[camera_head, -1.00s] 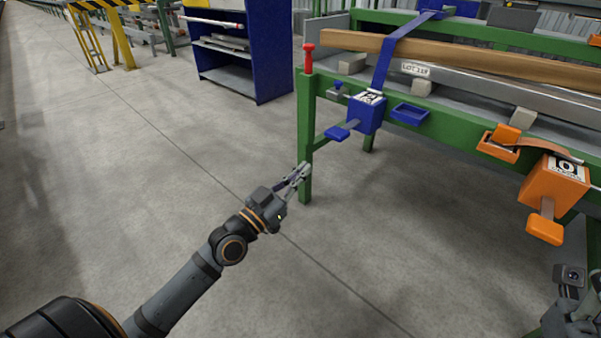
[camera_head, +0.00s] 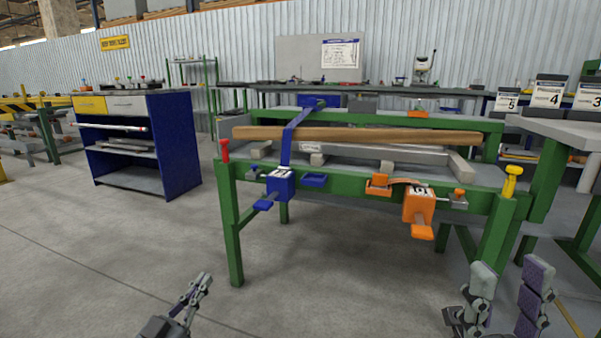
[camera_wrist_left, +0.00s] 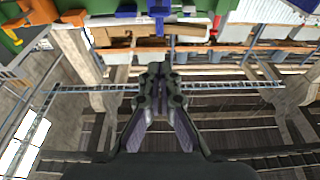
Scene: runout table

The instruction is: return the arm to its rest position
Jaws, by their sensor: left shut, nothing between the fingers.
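My left gripper (camera_head: 198,290) is in the lower left of the head view, over bare floor and to the left of the green runout table (camera_head: 340,178). Its fingers are shut and empty, and they also show together in the left wrist view (camera_wrist_left: 160,88). My right gripper (camera_head: 508,284) is at the lower right of the head view, in front of the table's right end. Its two fingers stand apart with nothing seen between them.
A wooden beam (camera_head: 360,137) lies along the table. A blue strap (camera_head: 295,133) runs over it to a blue ratchet box (camera_head: 281,184). An orange box (camera_head: 418,205) hangs on the front rail. A blue cabinet (camera_head: 178,150) stands left. Floor between is clear.

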